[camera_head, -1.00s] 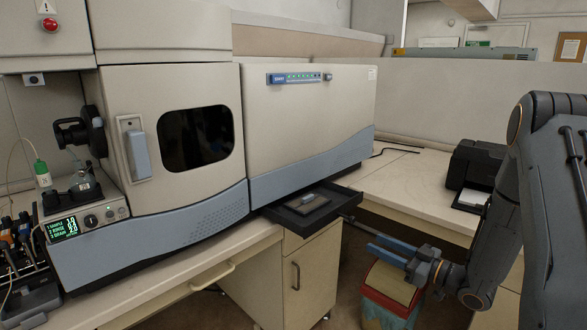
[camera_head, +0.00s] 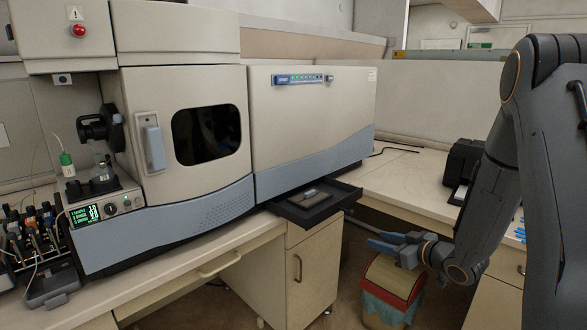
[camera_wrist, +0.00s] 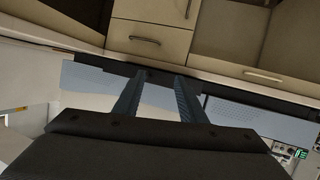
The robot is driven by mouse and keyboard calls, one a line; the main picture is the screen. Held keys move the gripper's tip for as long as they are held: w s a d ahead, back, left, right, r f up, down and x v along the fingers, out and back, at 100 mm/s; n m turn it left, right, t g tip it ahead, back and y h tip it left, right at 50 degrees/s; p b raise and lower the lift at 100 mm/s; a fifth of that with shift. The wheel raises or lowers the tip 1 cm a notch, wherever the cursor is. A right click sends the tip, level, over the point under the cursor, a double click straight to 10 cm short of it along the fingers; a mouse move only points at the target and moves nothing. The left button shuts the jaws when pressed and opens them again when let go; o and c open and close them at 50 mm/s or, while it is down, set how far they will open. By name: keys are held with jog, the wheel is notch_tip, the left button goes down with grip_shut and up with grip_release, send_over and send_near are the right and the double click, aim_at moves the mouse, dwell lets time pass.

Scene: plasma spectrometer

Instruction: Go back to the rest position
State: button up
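My gripper (camera_head: 385,240) hangs at the right of the head view, in front of the benches and above the bin, clear of the open tray. In the wrist view its two blue-grey fingers (camera_wrist: 160,80) stand apart with nothing between them, so it is open and empty. My dark grey arm fills the right side of the head view. The spectrometer (camera_head: 305,125) stands on the bench with its dark window and lit status strip. A black tray (camera_head: 340,205) sticks out below its right part, with a small grey object (camera_head: 310,192) lying in it.
A bin (camera_head: 390,290) with a tan lid stands on the floor below my gripper. A black printer (camera_head: 462,165) on the right bench is partly hidden by my arm. Bench drawers and a cupboard (camera_head: 312,275) lie below the tray. Bottles and a lit display box stand at left.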

jog(key=s+a+r+m+g+h, duration=0.1)
jog(key=s+a+m+g+h, duration=0.1)
jog(key=s, duration=0.8)
jog(key=s+a+r+m+g+h, duration=0.1)
jog(key=s+g, duration=0.4)
jog(key=s, duration=0.6)
jog(key=s+a+r+m+g+h, duration=0.1)
jog(key=s+a+m+g+h, duration=0.3)
jog(key=s, duration=0.6)
jog(key=shift+s+r, duration=0.15)
jog(key=shift+r, duration=0.2)
